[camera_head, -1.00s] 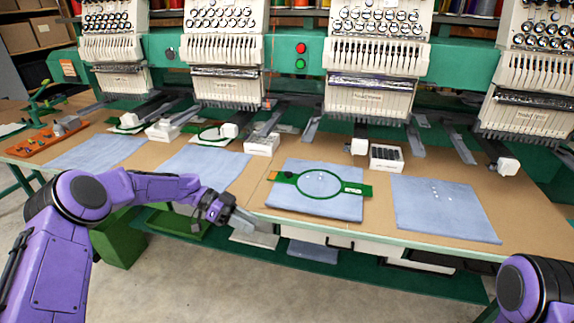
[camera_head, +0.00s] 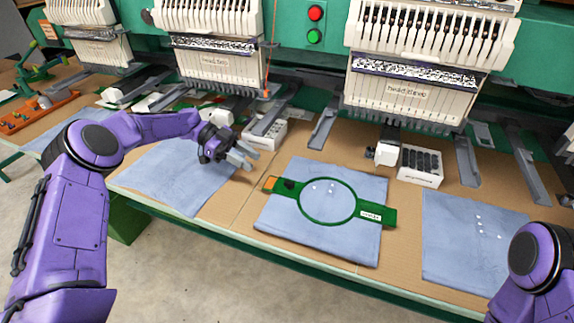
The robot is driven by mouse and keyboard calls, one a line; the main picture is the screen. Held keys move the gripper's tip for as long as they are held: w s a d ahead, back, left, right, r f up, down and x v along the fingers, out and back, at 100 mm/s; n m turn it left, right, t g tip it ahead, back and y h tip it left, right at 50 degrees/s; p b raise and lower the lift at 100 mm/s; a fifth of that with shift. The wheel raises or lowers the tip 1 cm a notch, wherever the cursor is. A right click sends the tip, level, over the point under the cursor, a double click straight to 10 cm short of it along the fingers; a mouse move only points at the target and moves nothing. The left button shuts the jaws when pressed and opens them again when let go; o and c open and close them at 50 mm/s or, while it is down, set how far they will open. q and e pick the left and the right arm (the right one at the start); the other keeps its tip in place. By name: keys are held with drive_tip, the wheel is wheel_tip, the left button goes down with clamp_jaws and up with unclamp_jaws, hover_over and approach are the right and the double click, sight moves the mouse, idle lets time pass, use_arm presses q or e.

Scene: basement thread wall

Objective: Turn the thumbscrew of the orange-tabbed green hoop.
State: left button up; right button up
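The green hoop (camera_head: 308,218) with an orange tab (camera_head: 269,184) at its left end lies flat on a folded blue cloth (camera_head: 290,235). A small dark thumbscrew (camera_head: 290,185) sits on the hoop's left side, beside the orange tab. A white label (camera_head: 371,216) is on the hoop's right end. My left gripper (camera_head: 242,155) is above the table, up and to the left of the orange tab and apart from it. Its fingers point right and look parted, with nothing seen between them. My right gripper is out of view; only part of my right arm shows at lower right.
Embroidery heads (camera_head: 418,80) stand along the back. A white box (camera_head: 267,134) is just behind my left gripper, and a box with dark slots (camera_head: 420,166) is behind the hoop. More blue cloths lie left (camera_head: 165,185) and right (camera_head: 465,245). Bare table surrounds the hoop's cloth.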

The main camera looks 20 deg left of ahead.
sight(280, 185)
use_arm(q)
drive_tip(key=d, duration=0.1)
drive_tip(key=s+d+p, duration=0.1)
drive_tip(key=d, duration=0.1)
drive_tip(key=d+p, duration=0.1)
drive_tip(key=d, duration=0.1)
drive_tip(key=shift+s+f, duration=0.3)
drive_tip(key=shift+s, duration=0.05)
drive_tip(key=x, duration=0.1)
drive_tip(key=p+x, duration=0.1)
drive_tip(key=x, duration=0.1)
drive_tip(key=w+x, duration=0.1)
drive_tip(key=x, duration=0.1)
drive_tip(key=shift+f, duration=0.25)
drive_tip(key=shift+d+f+p, duration=0.15)
drive_tip(key=shift+p, duration=0.15)
drive_tip(key=shift+s, duration=0.25)
drive_tip(key=shift+w, duration=0.1)
clamp_jaws()
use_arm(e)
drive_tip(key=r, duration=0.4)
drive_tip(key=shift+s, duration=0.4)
